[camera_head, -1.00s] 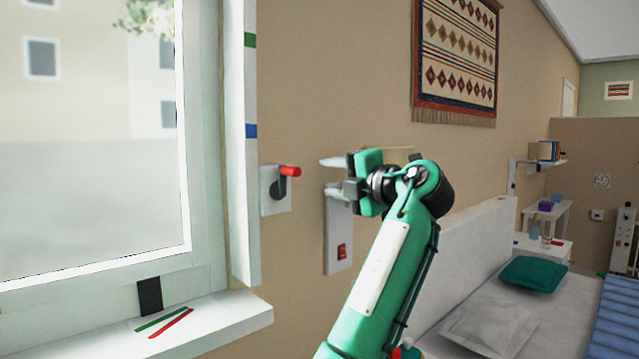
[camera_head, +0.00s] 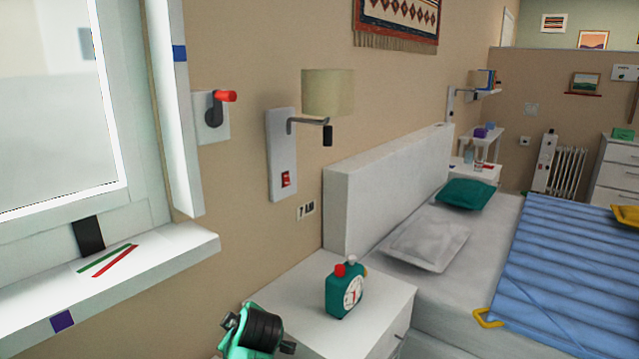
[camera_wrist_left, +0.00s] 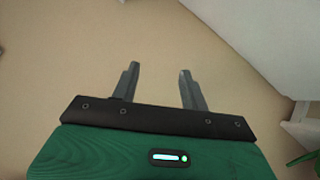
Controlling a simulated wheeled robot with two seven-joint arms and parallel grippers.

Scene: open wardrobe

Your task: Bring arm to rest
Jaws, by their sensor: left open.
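My left gripper (camera_wrist_left: 158,70) shows in the left wrist view with its two grey fingers apart and nothing between them. A plain beige surface lies beyond the fingers. In the head view only a green and black part of my arm shows at the bottom edge, low in front of the white nightstand (camera_head: 372,300). The gripper's fingers cannot be made out there. My right gripper is in neither view.
A wall lamp (camera_head: 327,92) with a red switch and a red-tipped handle (camera_head: 225,96) are on the wall. A teal timer (camera_head: 345,288) stands on the nightstand. The window sill (camera_head: 150,268) is at left, the bed (camera_head: 450,290) at right. White furniture (camera_wrist_left: 270,40) shows in the wrist view.

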